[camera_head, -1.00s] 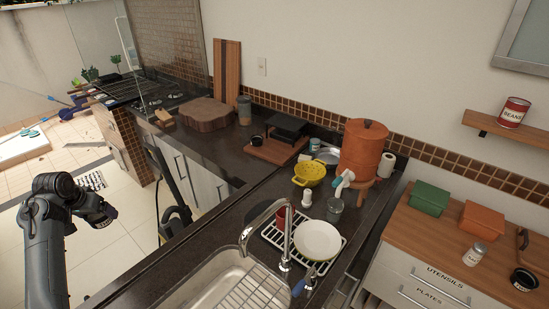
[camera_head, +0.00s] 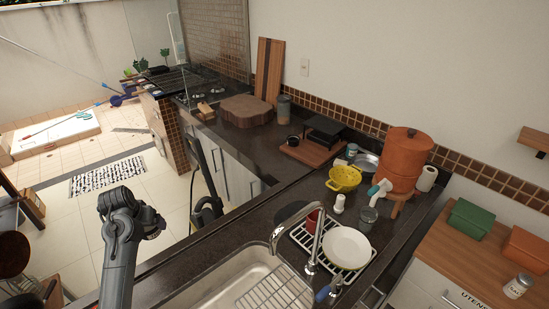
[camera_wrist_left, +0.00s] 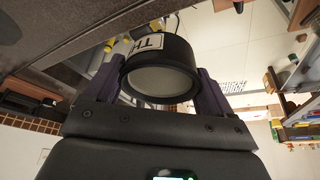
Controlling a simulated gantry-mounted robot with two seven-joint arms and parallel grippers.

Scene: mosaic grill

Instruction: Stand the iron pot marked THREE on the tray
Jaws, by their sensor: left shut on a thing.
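My left gripper (camera_wrist_left: 157,70) is shut on a black round pot (camera_wrist_left: 176,48), one finger on each side of it. A white label on the pot shows the letters "TH"; the rest is cut off from view. Its pale round face is turned to the wrist camera. In the head view my left arm stands at the lower left, left of the counter; the pot cannot be made out there. I cannot tell for sure which thing is the tray; a brown wooden board (camera_head: 300,153) with dark items lies on the back counter. My right gripper is not in view.
The sink (camera_head: 245,283) and its arched faucet (camera_head: 318,228) are at the front. A white rack (camera_head: 302,238) holds a white plate (camera_head: 347,247) and a red cup. A yellow colander (camera_head: 344,178) and an orange water container (camera_head: 404,158) stand behind. The counter left of the colander is fairly clear.

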